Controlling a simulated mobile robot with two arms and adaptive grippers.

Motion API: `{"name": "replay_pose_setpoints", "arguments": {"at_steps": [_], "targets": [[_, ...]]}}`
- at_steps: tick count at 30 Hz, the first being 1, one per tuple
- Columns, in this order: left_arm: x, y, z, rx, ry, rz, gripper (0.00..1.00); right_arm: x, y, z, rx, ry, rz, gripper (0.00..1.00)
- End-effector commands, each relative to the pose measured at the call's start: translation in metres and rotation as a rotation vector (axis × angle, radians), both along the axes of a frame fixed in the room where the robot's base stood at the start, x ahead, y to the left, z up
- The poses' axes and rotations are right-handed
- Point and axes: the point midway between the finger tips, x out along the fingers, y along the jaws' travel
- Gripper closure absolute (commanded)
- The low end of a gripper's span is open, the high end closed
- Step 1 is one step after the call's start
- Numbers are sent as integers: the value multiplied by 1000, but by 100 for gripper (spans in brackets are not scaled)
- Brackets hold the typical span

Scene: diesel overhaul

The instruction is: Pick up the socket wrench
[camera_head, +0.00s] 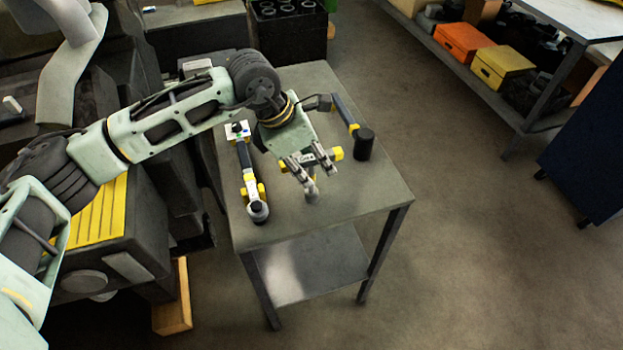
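Several long-handled tools lie on a grey metal table (375,190); I cannot tell for certain which is the socket wrench. A tool with a dark and yellow handle and a black cylindrical end (364,145) lies at the right. A tool with a grey, black and yellow body (246,165) and a round end lies at the left. A middle tool with a yellow part (337,153) is partly hidden by my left gripper (314,172). That gripper points down over it, its fingers apart; contact is unclear. My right gripper is out of view.
A large machine with a yellow ribbed panel (100,222) stands left of the table. A shelf unit at the upper right holds an orange box (462,42) and a yellow box (502,65). A dark blue cabinet (590,150) stands right. The floor between is clear.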

Motion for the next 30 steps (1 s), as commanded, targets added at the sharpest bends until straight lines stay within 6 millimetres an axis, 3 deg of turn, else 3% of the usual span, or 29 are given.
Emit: {"name": "replay_pose_setpoints", "arguments": {"at_steps": [9,30], "targets": [[0,0,0,0,0,0,99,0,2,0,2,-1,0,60],[1,0,4,-2,-3,0,100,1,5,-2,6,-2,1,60]]}}
